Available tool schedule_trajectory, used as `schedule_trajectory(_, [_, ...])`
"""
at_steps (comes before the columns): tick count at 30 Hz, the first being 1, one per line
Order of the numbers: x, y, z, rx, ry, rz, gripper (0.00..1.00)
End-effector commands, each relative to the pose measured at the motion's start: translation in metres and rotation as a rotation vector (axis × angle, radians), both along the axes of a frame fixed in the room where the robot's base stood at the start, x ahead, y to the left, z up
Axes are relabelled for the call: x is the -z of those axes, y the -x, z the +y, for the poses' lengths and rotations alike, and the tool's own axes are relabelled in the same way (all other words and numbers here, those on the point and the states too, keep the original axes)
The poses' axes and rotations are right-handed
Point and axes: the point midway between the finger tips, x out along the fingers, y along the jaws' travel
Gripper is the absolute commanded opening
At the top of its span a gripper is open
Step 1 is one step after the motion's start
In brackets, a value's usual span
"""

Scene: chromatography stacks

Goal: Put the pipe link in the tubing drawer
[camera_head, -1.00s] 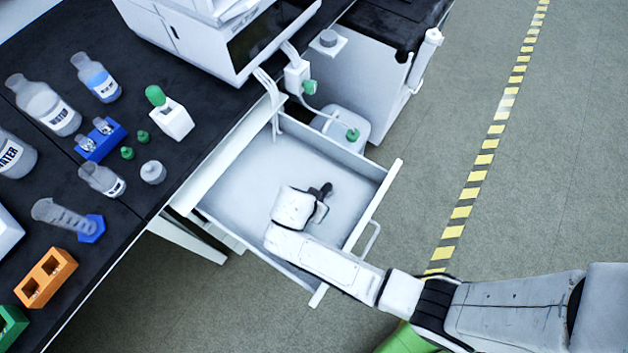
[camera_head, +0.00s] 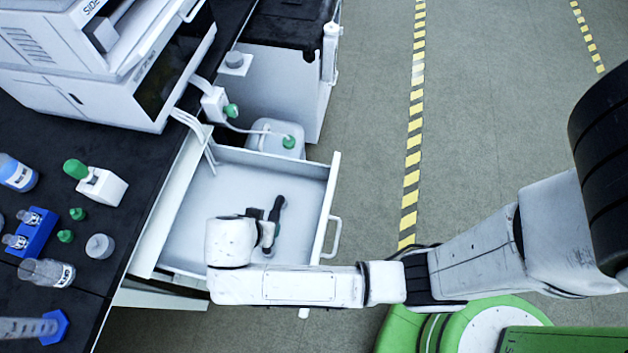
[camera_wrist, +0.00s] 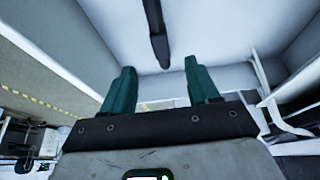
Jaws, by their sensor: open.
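The pipe link, a dark narrow piece (camera_head: 277,212), lies in the pulled-out white tubing drawer (camera_head: 195,225). In the wrist view the pipe link (camera_wrist: 157,35) is ahead of the fingertips, apart from them, against the pale drawer floor. My gripper (camera_wrist: 160,82) is open, with two green fingers spread and nothing between them. In the head view my white wrist is over the drawer's near part, just left of the pipe link, and hides some of the drawer and most of the fingers.
The drawer's front panel (camera_head: 325,208) and handle (camera_head: 333,237) are to the right of my wrist. A white canister (camera_head: 274,138) with a green cap stands behind the drawer. The black bench (camera_head: 60,125) on the left holds bottles, vials and a white instrument. Open floor is on the right.

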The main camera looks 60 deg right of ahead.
Motion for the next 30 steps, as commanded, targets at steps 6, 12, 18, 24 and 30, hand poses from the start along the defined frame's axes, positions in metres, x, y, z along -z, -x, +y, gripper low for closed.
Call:
schedule_trajectory(6, [-0.002,0.019,-0.024,-0.132,-0.04,0.084,0.6])
schedule_trajectory(12, [-0.013,0.059,-0.065,-0.449,-0.124,0.205,0.6])
schedule_trajectory(18, [-0.033,0.102,-0.097,-0.806,-0.183,0.259,0.6])
schedule_trajectory(24, [-0.053,0.133,-0.115,-1.089,-0.19,0.267,0.6])
schedule_trajectory(30, [-0.061,0.144,-0.12,-1.206,-0.18,0.266,0.6])
